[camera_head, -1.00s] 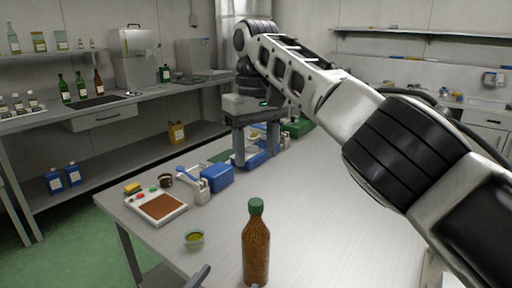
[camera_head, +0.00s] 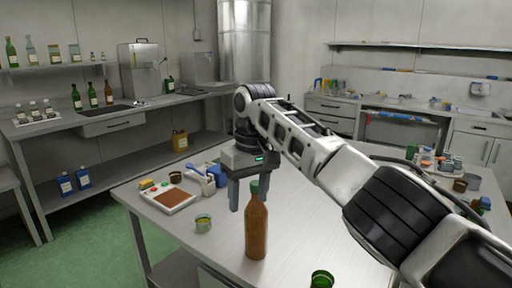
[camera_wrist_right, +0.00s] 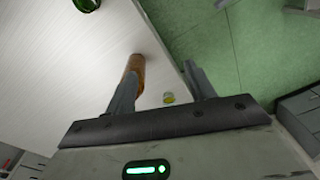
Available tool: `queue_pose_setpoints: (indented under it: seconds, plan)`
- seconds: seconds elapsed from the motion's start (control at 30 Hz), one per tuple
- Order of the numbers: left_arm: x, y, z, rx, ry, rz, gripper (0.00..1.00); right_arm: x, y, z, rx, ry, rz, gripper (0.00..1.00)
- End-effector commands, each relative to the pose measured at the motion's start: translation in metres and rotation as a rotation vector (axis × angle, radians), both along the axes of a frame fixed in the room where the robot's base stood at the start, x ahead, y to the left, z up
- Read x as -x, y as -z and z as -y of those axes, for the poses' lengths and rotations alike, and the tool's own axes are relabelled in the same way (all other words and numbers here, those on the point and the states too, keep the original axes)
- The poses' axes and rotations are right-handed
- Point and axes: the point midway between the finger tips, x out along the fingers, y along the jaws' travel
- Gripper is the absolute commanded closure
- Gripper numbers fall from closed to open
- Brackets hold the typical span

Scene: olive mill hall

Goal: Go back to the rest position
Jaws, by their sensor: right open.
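My right gripper (camera_head: 252,190) is open and empty above the worktable (camera_head: 318,222), pointing down. The bottle stands upright on the table. In the right wrist view, the open fingers (camera_wrist_right: 162,72) have nothing between them; the brown bottle (camera_wrist_right: 137,64) shows beyond the left finger, and I cannot tell from this whether they touch. My left gripper is out of view.
A small glass dish (camera_head: 203,223), a tray with a brown pad (camera_head: 172,198) and a blue box stand on the table's left. A green bottle (camera_head: 321,280) is at the near edge. Small items crowd the right end behind my arm. Green floor lies open at left.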

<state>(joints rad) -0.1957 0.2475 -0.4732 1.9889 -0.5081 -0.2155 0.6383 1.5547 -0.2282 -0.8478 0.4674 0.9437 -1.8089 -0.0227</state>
Motion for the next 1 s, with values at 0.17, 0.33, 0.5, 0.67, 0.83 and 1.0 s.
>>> queue_pose_setpoints:
  seconds: [0.17, 0.33, 0.5, 0.67, 0.83, 1.0]
  plan:
    - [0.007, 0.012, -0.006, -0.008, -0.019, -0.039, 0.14, 0.000, 0.057, -0.014, -0.069, -0.027, 0.016, 0.46]
    - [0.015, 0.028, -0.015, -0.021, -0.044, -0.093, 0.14, 0.006, 0.128, -0.027, -0.170, -0.031, 0.050, 0.46]
    - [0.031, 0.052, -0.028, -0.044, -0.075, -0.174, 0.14, 0.031, 0.216, -0.035, -0.321, 0.017, 0.124, 0.46]
    - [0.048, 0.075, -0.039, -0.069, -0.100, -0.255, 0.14, 0.066, 0.282, -0.024, -0.436, 0.115, 0.225, 0.46]
    - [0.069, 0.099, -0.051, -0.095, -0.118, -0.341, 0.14, 0.115, 0.332, 0.011, -0.495, 0.242, 0.358, 0.46]
    - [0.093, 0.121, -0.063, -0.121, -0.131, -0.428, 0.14, 0.175, 0.355, 0.065, -0.487, 0.352, 0.514, 0.46]
